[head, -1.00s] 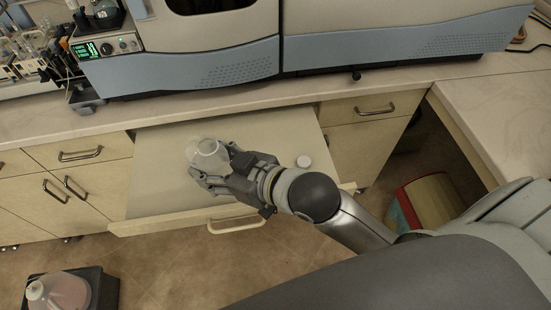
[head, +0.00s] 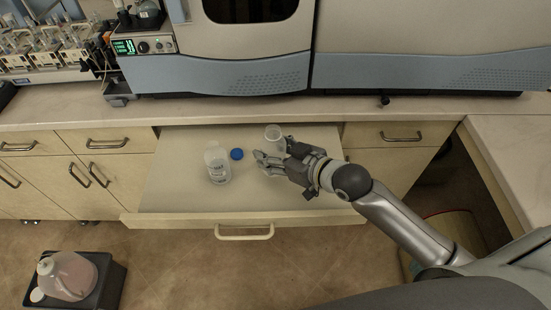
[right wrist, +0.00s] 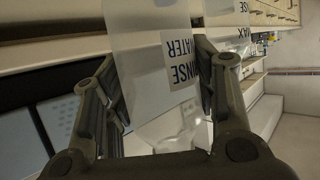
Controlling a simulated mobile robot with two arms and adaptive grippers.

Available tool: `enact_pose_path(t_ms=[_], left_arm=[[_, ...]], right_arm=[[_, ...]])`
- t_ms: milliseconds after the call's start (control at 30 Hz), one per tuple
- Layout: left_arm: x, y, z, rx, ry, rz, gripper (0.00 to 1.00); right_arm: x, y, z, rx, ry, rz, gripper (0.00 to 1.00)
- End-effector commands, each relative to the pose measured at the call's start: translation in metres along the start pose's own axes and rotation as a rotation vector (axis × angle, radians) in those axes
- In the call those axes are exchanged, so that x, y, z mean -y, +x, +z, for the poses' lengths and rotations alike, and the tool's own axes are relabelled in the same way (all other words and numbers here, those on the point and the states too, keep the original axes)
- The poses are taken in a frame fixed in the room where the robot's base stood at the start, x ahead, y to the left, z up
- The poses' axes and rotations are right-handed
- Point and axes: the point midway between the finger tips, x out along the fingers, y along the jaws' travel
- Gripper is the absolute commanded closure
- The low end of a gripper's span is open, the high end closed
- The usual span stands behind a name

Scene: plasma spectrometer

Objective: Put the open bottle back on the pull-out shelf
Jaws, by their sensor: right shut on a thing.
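My right gripper (head: 272,162) comes in from the right over the pull-out shelf (head: 175,140). It is shut on the translucent open bottle (head: 273,133), whose round mouth shows just behind the fingers in the head view. In the right wrist view this bottle (right wrist: 140,25) is between the fingers, with a label reading "RINSE WATER". The fingers hide part of it, and I cannot tell whether its base touches the shelf. My left gripper is not in view.
Another labelled bottle (head: 217,165) stands left of my gripper on the shelf. A blue cap (head: 237,154) lies between them. The spectrometer (head: 230,75) stands on the counter behind. A black bin with a pinkish jug (head: 68,275) is on the floor.

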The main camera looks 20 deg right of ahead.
Motion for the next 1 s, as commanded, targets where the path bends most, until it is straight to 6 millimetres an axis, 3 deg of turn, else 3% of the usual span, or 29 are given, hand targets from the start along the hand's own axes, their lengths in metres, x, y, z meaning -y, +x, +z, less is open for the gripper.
enact_pose_path(t_ms=[167, 367, 767, 800, 933, 1000], left_arm=[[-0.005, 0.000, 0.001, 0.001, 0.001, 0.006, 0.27], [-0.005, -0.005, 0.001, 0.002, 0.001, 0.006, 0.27], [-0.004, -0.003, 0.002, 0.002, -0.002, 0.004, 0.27], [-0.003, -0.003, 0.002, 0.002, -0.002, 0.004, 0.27], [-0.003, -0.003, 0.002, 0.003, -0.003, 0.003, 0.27], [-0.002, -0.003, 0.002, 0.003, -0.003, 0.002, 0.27]], right_arm=[[-0.011, 0.007, 0.011, 0.001, -0.002, 0.002, 0.74], [-0.009, 0.016, 0.034, 0.000, 0.001, 0.001, 0.74], [-0.009, 0.019, 0.040, -0.001, -0.001, 0.000, 0.74], [-0.009, 0.018, 0.039, -0.001, -0.001, 0.001, 0.42], [-0.009, 0.018, 0.039, -0.001, -0.001, 0.001, 0.26], [-0.008, 0.018, 0.039, -0.001, -0.001, 0.000, 0.26]])
